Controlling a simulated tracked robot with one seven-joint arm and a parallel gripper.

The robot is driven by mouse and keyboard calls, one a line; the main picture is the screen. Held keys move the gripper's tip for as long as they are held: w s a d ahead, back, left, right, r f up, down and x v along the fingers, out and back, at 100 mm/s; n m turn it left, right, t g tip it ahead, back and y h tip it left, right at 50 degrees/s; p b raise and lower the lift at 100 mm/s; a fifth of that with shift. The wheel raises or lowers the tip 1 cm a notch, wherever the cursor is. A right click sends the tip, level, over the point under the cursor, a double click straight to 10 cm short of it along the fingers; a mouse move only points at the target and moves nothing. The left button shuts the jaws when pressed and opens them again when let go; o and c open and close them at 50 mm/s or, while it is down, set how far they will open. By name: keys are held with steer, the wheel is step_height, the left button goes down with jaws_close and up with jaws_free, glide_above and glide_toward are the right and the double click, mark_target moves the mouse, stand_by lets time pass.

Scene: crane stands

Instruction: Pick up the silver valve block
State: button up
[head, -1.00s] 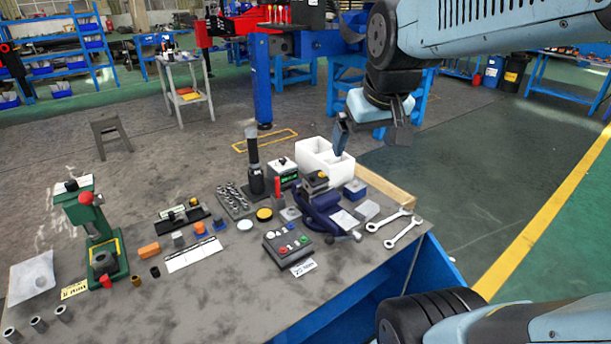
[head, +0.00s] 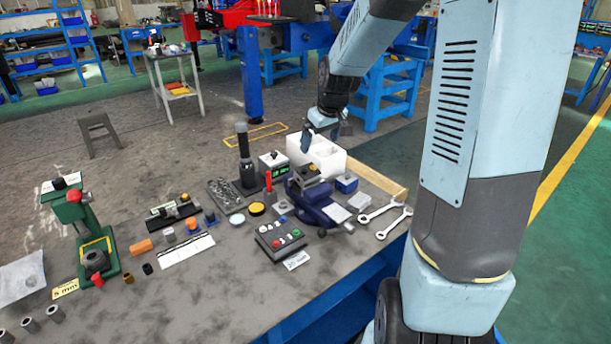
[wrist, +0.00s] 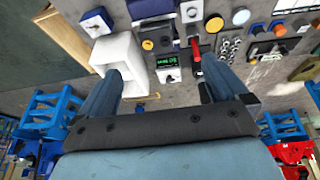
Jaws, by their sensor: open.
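A small silver block (head: 282,207) with a dark round spot on top sits on the bench beside the red-handled tool; it also shows at the top of the wrist view (wrist: 191,11). A second plain grey block (head: 359,201) lies right of the dark blue vise (head: 315,203). I cannot tell for certain which is the valve block. My gripper (head: 322,138) is open and empty, above the bench's far side near the white box.
The white box (head: 320,153), display box (head: 272,166), red-handled tool (head: 268,184) and tall black tool (head: 243,155) crowd the far side.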

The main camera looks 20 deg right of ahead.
glide_toward(308, 170)
steer(key=shift+y, duration=0.5)
steer(key=x, duration=0.7)
steer(key=d+x, duration=0.1)
steer(key=x, duration=0.3)
steer(key=shift+w+a+f, duration=0.1)
steer(key=shift+w+f, duration=0.05)
steer(key=shift+f, duration=0.3)
steer(key=shift+c, duration=0.5)
